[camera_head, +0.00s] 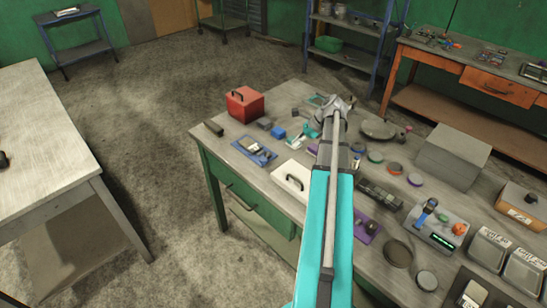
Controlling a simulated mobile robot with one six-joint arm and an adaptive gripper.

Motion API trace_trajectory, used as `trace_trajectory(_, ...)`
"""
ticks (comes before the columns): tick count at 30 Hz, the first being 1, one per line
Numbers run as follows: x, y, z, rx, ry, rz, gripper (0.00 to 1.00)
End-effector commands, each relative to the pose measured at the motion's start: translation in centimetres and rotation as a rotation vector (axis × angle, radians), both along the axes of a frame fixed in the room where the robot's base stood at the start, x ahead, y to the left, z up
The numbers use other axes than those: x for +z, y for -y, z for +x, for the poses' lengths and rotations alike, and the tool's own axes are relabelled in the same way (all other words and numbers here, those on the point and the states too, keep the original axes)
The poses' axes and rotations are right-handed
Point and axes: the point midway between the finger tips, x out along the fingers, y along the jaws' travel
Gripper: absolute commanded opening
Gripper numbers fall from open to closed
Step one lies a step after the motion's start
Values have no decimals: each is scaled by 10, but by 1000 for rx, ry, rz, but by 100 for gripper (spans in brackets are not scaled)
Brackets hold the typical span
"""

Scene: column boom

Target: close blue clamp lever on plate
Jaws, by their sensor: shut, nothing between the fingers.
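A grey plate-like unit (447,229) lies on the right part of the workbench. A blue lever (429,207) stands up at a tilt on its left side; I take it to be the clamp lever, but it is too small to tell its exact position. An orange knob (460,229) and a green lit display (442,239) are on the same unit. My teal arm rises through the middle of the view, left of this unit. I cannot make out my gripper; it is hidden or out of the picture.
The workbench (285,152) is crowded: a red box (244,104), a blue tray (254,151), a white board with a black handle (292,182), round discs (397,252), a large grey box (452,156) and labelled trays (525,270). A pale table (45,140) stands at left, with open floor between.

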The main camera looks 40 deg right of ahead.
Motion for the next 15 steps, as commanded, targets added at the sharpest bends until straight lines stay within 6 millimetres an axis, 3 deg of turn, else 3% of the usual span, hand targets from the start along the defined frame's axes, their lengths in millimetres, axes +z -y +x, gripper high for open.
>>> trace_trajectory(4,2,14,-6,-51,-6,29,0)
trace_trajectory(15,2,16,-8,-61,-6,34,0)
